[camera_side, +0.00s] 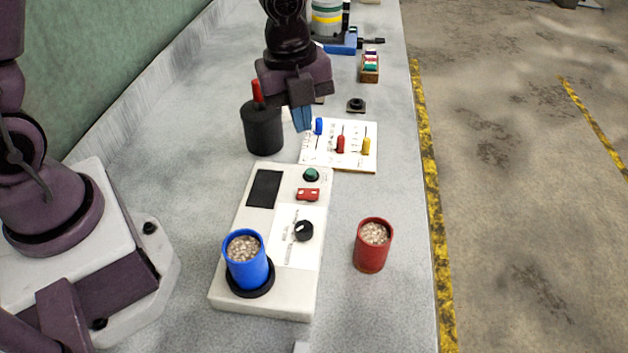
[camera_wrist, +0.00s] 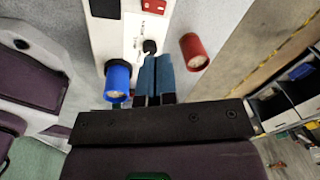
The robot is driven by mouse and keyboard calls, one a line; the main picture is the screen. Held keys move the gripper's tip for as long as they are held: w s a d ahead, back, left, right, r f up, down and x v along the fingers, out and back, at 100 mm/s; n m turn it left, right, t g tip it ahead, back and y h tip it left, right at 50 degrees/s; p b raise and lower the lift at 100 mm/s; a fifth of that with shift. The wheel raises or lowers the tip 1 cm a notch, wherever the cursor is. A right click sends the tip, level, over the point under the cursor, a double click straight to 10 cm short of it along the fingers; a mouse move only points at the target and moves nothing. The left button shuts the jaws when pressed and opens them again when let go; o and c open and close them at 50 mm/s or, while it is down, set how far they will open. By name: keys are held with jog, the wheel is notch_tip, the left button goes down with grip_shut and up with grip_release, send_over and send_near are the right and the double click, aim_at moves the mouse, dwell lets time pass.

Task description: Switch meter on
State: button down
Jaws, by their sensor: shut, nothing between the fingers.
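The white meter (camera_side: 225,290) lies on the bench with a dark, blank screen (camera_side: 264,188). On it are a green button (camera_side: 311,174), a red rocker switch (camera_side: 308,194) and a black knob (camera_side: 304,231). The switch also shows at the top edge of the wrist view (camera_wrist: 155,6). A blue cup of grain (camera_side: 246,262) stands on the meter's black round pad (camera_side: 262,289). My gripper (camera_side: 302,119) is shut and empty, its blue fingers pointing down above the bench, beyond the meter. In the side view, they appear beside the slider panel's blue slider; contact cannot be told.
A red cup of grain (camera_side: 371,247) stands right of the meter. The white slider panel (camera_side: 315,158) lies behind the meter, with blue, red and yellow sliders. A black canister (camera_side: 263,130) stands left of it. Bare bench lies around the red cup.

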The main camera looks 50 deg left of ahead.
aim_at(315, 193)
jog(key=shift+d+m, duration=0.15)
jog(key=shift+m, duration=1)
jog(key=shift+d+m, duration=0.15)
jog(key=shift+m, duration=1)
jog(key=shift+f, duration=0.1)
jog(key=f, duration=0.9)
jog(key=w+d+f, duration=0.1)
jog(key=f, duration=0.3)
jog(key=shift+d+f, duration=0.1)
jog(key=shift+f, duration=0.25)
jog(key=shift+w+f, duration=0.1)
jog(key=shift+f, duration=0.1)
